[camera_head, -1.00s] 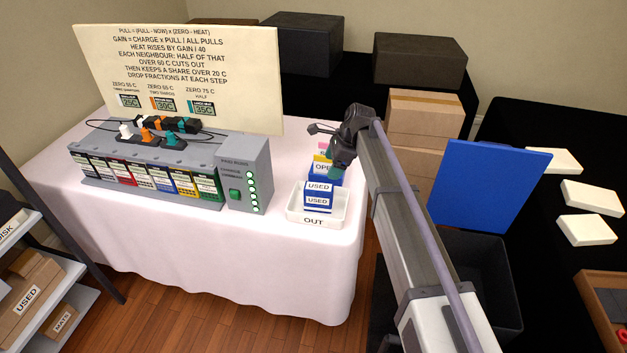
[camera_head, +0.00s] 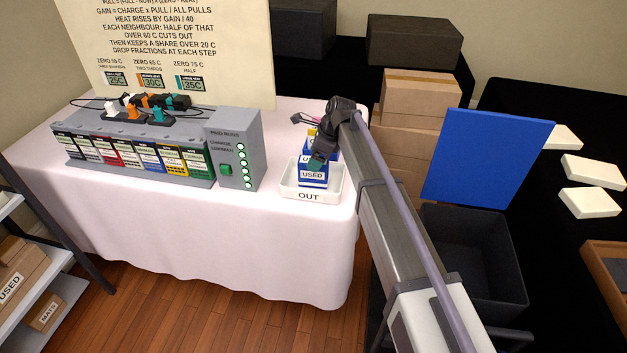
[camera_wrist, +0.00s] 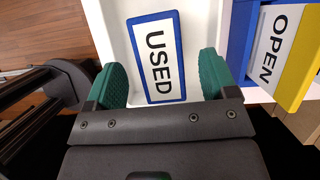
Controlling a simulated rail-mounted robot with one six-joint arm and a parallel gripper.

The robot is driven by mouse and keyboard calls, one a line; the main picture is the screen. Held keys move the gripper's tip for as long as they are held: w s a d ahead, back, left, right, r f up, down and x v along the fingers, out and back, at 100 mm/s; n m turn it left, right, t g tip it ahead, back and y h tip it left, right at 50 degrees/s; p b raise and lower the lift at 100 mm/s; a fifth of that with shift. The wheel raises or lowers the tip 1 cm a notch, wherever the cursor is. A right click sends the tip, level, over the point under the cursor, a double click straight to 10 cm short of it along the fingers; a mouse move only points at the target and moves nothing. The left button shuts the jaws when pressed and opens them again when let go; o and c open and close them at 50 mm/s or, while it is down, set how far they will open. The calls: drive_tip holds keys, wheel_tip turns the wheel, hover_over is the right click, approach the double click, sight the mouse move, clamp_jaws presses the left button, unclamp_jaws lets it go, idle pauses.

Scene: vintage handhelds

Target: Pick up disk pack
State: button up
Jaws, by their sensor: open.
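A blue pack with a white USED label (camera_head: 313,174) sits in the white OUT tray (camera_head: 301,195) near the table's right end. In the wrist view the blue USED pack (camera_wrist: 157,60) shows its label between two green finger pads. My gripper (camera_wrist: 162,80) is open, with one pad on each side of the pack; whether they reach down beside it is unclear. In the head view my gripper (camera_head: 318,150) is above the tray and hides part of the pack. A blue and yellow box marked OPEN (camera_wrist: 275,50) stands just right of the tray in the wrist view.
A grey charging rack (camera_head: 130,155) with several coloured packs and plugs stands to the left. A lettered board (camera_head: 180,60) is behind it. A dark open bin (camera_head: 475,265) and blue panel (camera_head: 487,155) are to the right. The front tablecloth strip is clear.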

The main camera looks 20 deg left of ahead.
drive_tip(key=shift+b+x, duration=0.4)
drive_tip(key=shift+x, duration=0.75)
drive_tip(key=shift+d+r, duration=0.1)
drive_tip(key=shift+r, duration=0.05)
drive_tip(key=shift+f, duration=0.3)
drive_tip(key=c, duration=1.1)
wheel_tip(320, 180, up, 11)
drive_tip(key=p, duration=1)
drive_tip(key=shift+f, duration=0.25)
